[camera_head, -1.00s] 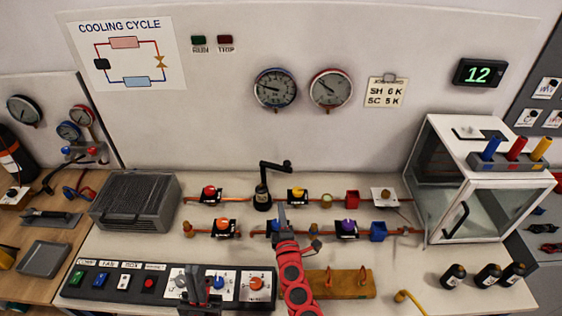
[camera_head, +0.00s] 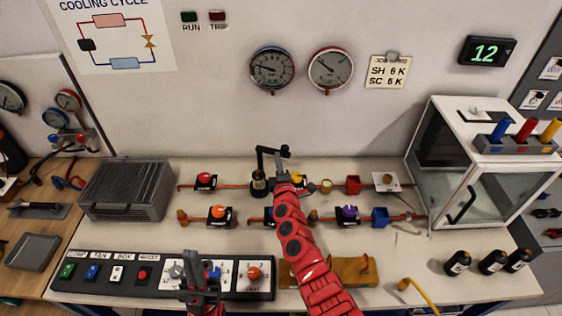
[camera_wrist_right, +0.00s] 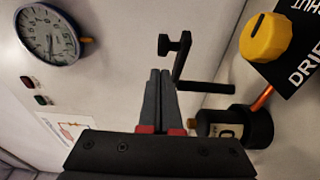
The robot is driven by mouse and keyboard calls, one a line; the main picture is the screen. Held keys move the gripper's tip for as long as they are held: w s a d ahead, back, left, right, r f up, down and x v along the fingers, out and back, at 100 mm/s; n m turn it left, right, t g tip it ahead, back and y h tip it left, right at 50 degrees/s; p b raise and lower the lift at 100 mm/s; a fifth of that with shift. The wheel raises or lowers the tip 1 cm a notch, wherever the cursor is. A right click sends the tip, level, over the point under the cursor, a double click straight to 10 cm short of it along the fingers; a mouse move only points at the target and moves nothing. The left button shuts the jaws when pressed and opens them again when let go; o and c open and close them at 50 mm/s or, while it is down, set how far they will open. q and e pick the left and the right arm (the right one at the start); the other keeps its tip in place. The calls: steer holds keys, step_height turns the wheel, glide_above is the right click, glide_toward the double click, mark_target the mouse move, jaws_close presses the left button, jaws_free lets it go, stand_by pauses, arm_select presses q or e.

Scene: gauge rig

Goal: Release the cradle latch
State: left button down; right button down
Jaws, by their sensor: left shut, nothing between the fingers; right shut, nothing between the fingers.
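A black bent arm (camera_head: 262,156) with a small knob at its end stands over a small black bottle (camera_head: 259,186) at the middle back of the bench. I take this arm for the cradle latch. My right gripper (camera_head: 282,168) is shut and empty just right of it. In the right wrist view my shut fingers (camera_wrist_right: 158,75) point up beside the bent arm (camera_wrist_right: 180,64), and the labelled bottle (camera_wrist_right: 228,130) is to their right. I cannot tell whether they touch the arm. My left gripper (camera_head: 201,260) is shut and empty over the control panel.
A yellow knob (camera_wrist_right: 265,38) is close right in the right wrist view. Valves with red (camera_head: 205,180), orange (camera_head: 218,212) and purple (camera_head: 348,212) knobs sit along the pipes. A glass-fronted box (camera_head: 480,190) stands at the right.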

mark_target(287, 150)
steer(key=shift+w+d+f, duration=0.1)
steer(key=shift+w+d, duration=0.35)
steer(key=shift+w, duration=0.2)
steer(key=n+y+b, duration=0.1)
steer(key=b, duration=0.2)
steer(key=w+d+y+b, duration=0.1)
steer(key=b, duration=0.2)
steer(key=f+n+g+y+b, duration=0.1)
steer(key=b, duration=0.2)
steer(key=shift+w+d+n+y, duration=0.2)
steer(key=shift+d+n+y, duration=0.1)
steer(key=shift+y, duration=0.1)
steer(key=shift+w+d+r, duration=0.3)
steer(key=shift+w+r, duration=0.2)
steer(key=shift+w, duration=0.35)
steer(key=shift+r, duration=0.1)
